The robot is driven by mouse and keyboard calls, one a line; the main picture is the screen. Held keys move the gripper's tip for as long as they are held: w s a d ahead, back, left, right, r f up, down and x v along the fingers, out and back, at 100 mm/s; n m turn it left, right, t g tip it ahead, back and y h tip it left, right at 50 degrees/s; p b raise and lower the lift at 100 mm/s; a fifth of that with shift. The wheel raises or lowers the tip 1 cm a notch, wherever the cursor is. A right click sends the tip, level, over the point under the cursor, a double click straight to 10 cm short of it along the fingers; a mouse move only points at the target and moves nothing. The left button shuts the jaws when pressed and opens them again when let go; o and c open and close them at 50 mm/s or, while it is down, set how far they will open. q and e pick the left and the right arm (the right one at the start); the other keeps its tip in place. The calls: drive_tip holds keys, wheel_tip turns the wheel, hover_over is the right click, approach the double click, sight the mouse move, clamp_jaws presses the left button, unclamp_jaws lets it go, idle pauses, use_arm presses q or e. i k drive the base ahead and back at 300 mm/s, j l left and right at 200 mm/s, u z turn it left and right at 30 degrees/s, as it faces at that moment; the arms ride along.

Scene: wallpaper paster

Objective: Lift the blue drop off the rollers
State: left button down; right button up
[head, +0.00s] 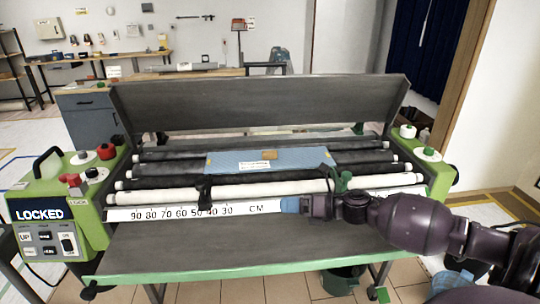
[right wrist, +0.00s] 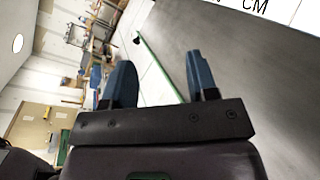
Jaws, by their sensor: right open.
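The blue drop (head: 225,161) is a flat light-blue sheet lying across the dark rollers (head: 170,168) near the middle of the machine. It bears a white label and a small tan patch. My right gripper (head: 287,205) reaches in from the right in the head view and is in front of the white ruler strip, nearer than the drop and apart from it. In the right wrist view its two blue fingers (right wrist: 160,65) stand apart with nothing between them. The drop does not show in that view. My left gripper is not in view.
A grey raised cover (head: 250,105) stands behind the rollers. The white front roller (head: 150,196) and ruler strip (head: 150,214) lie before them. The grey front table (head: 210,248) is bare.

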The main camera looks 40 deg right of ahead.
sight(261, 160)
drive_tip(key=i+l, duration=0.5)
drive_tip(key=l, duration=0.15)
drive_tip(key=i+l, duration=0.55)
drive_tip(key=l, duration=0.1)
